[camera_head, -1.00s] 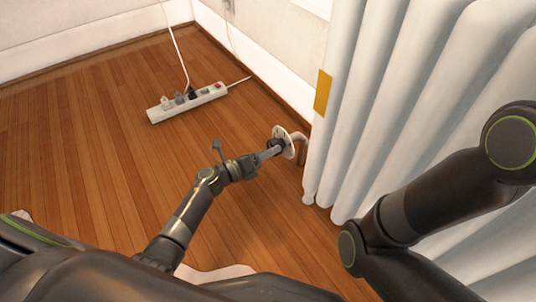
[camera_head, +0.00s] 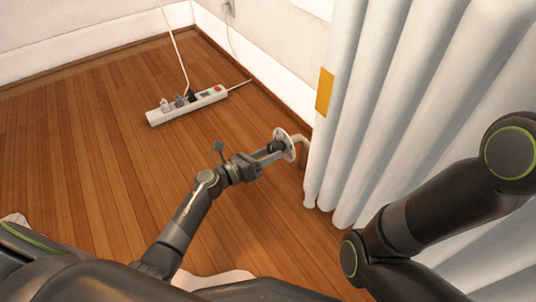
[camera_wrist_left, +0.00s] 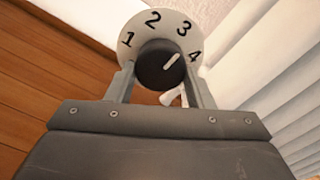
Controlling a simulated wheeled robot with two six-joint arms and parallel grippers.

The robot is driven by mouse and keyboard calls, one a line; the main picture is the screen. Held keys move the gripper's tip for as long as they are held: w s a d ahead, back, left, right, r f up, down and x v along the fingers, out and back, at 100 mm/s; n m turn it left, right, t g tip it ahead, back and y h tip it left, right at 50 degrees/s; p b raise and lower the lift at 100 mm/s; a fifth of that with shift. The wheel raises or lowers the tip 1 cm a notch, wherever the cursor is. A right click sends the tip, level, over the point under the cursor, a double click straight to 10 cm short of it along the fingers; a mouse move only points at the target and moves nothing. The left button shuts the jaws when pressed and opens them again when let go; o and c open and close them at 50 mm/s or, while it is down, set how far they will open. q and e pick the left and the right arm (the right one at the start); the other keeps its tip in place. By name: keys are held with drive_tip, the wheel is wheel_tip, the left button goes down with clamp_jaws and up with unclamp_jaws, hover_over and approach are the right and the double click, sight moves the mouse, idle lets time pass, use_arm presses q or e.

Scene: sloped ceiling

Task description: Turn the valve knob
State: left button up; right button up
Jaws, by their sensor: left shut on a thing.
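The black valve knob (camera_wrist_left: 158,66) sits in front of a round white dial (camera_wrist_left: 144,27) marked 1 to 4. The knob's white line points up and right, between 3 and 4.
A white power strip (camera_head: 188,105) with plugs and cords lies on the wooden floor (camera_head: 95,140), left of the dial. The floor at the left is clear.

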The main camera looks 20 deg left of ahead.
use_arm(q)
drive_tip(key=o, duration=1)
drive_tip(key=shift+c, duration=0.2)
drive_tip(key=p+v, duration=0.5)
drive_tip(key=v, duration=1.2)
drive_tip(key=shift+s+a, duration=0.2)
drive_tip(key=shift+f, duration=0.1)
